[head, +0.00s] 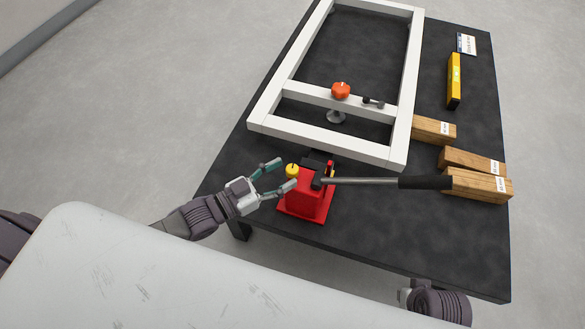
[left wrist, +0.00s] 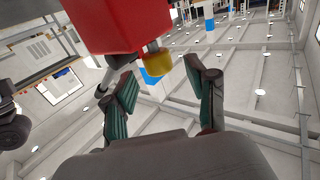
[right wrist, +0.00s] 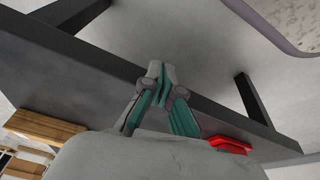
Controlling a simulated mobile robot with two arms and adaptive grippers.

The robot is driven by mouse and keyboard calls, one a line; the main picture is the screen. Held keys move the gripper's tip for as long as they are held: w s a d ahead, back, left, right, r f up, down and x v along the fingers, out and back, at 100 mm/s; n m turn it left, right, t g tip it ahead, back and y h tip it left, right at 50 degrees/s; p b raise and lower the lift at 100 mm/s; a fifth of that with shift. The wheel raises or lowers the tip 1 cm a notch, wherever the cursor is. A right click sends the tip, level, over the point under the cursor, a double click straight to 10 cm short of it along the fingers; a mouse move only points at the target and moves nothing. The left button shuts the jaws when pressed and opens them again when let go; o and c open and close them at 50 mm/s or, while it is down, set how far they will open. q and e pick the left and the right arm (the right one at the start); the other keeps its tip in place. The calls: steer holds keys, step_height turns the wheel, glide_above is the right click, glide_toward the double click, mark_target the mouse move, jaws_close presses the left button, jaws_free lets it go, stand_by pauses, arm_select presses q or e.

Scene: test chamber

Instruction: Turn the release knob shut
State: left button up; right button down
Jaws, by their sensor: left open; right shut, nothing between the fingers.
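The yellow knob (head: 292,171) sits on the left side of a red jack (head: 307,203) near the table's front edge. My left gripper (head: 283,175) is open, with its fingers reaching towards the knob from the left. In the left wrist view the yellow knob (left wrist: 160,63) shows between the fingertips (left wrist: 159,68), beneath the red body (left wrist: 118,22); I cannot tell whether either finger touches it. My right gripper (right wrist: 162,70) is shut and empty, beside the table edge in the right wrist view. In the head view only part of that arm shows, at the bottom right.
A grey lever with a black grip (head: 425,182) extends right from the jack. A white frame (head: 330,137) with an orange knob (head: 341,90) lies behind it. Wooden blocks (head: 476,184) and a yellow level (head: 454,80) lie at the right. The front right tabletop is clear.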

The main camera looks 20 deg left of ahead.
mark_target(292, 169)
arm_select(q)
steer(key=shift+x, duration=1.7)
arm_select(e)
steer(key=shift+r, duration=0.9)
arm_select(q)
jaws_close()
steer(key=shift+m+g+h+b, duration=0.3)
steer(key=shift+m+g+h, duration=0.3)
steer(key=shift+h, duration=0.1)
steer(key=shift+g, duration=0.3)
arm_select(e)
steer(key=shift+v, duration=1.1)
